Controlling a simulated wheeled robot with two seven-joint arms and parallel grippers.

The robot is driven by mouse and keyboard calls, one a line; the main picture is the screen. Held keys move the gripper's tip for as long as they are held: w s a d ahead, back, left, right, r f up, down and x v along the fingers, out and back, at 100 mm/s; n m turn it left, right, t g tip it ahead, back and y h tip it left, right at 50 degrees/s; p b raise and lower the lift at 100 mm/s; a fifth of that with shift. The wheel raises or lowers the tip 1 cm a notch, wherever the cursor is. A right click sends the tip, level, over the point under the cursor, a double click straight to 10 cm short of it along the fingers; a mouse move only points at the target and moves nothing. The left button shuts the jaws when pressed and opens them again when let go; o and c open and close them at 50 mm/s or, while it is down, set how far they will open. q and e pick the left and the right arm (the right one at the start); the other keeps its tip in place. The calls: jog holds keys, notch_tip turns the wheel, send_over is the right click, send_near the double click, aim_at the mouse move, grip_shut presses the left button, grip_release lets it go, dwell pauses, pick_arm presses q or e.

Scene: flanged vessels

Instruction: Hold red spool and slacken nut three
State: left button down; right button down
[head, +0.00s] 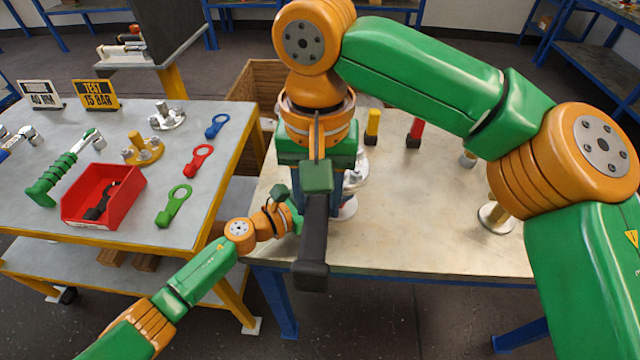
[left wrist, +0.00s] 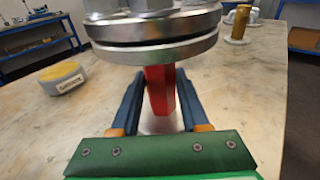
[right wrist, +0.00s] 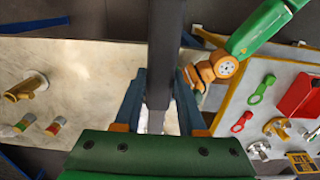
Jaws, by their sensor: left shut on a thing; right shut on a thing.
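In the left wrist view, the red spool (left wrist: 158,92) stands upright below a pair of grey steel flanges (left wrist: 155,40), with a thin gap between the discs. Large nuts (left wrist: 150,5) show cropped along the top edge; I cannot tell which is nut three. My left gripper (left wrist: 160,98) is shut on the red spool. In the head view, the flange (head: 357,172) is mostly hidden behind my right wrist. My right gripper (right wrist: 160,100) is shut on a dark tool (head: 312,235) with a long bar. Whether the tool meets a nut is hidden.
The pale table (head: 430,235) also carries yellow (head: 372,125) and red (head: 414,132) posts and a brass fitting (head: 495,212). A grey bench at left holds a red bin (head: 75,215), coloured ring spanners (head: 198,158) and signs. Open table lies right of the flanges.

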jog(key=shift+f, duration=0.2)
jog(key=shift+s+f, duration=0.1)
jog(key=shift+f, duration=0.95)
jog(key=w+d+r+n, duration=0.1)
jog(key=d+r+n, duration=0.4)
jog(key=shift+w+d, duration=0.2)
jog(key=shift+d, duration=0.05)
dwell(0.8)
pick_arm(q)
jog(key=shift+c, duration=1.6)
grip_release()
